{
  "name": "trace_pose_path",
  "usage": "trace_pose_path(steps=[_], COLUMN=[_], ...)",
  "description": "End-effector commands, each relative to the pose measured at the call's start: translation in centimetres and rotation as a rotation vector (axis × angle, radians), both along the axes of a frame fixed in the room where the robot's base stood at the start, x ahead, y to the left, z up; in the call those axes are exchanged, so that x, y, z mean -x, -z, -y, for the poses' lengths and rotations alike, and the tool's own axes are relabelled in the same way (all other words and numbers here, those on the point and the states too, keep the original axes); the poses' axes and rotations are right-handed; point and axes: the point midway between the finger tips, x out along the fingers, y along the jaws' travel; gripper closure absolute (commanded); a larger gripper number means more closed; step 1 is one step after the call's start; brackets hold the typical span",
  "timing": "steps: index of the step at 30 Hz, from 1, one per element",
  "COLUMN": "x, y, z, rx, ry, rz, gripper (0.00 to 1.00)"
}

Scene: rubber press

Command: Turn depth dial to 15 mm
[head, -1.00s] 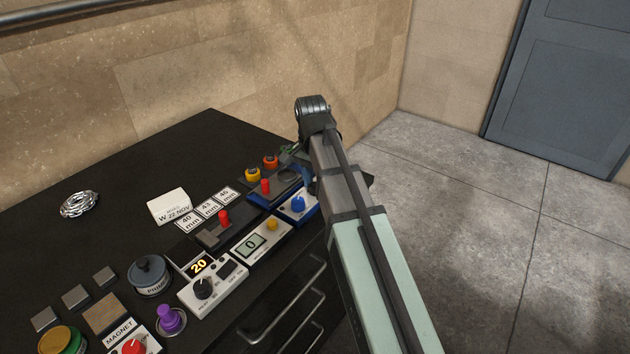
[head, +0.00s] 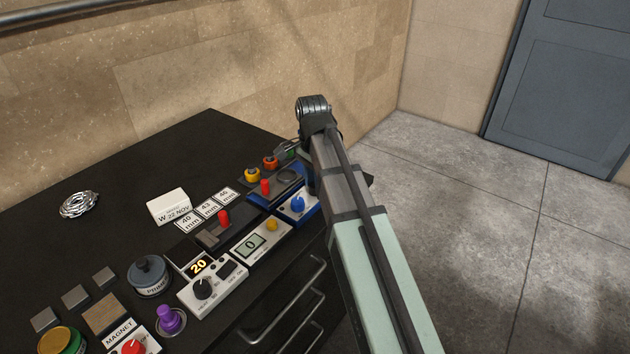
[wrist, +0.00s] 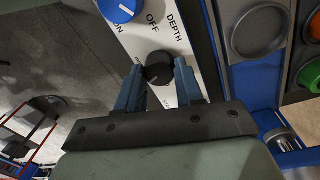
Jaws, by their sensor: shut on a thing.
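The black depth dial (wrist: 158,72) shows in the wrist view, on a white panel (wrist: 158,34) with the printed words DEPTH and OFF. My gripper (wrist: 158,68) has one blue-grey finger on each side of the dial and is shut on it. The angle of the dial's pointer and its millimetre scale cannot be read here. In the head view, my arm hides the dial and my fingertips. A blue knob (wrist: 120,8) sits beside the dial on the same panel and also shows in the head view (head: 298,204).
Beside the panel lies a blue-edged unit with a round recess (wrist: 260,28), and orange (wrist: 312,73) and green (wrist: 314,27) buttons. Floor lies to the right.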

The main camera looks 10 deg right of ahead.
Motion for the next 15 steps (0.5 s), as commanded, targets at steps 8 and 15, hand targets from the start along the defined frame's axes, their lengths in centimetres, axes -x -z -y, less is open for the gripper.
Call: trace_pose_path(steps=[8, 15], x=[-0.09, -0.03], y=[-0.05, -0.02], z=[0.03, 0.02], rx=[0.001, 0.001], ry=[-0.001, -0.001], rz=[0.002, 0.0], gripper=[0.47, 0.38])
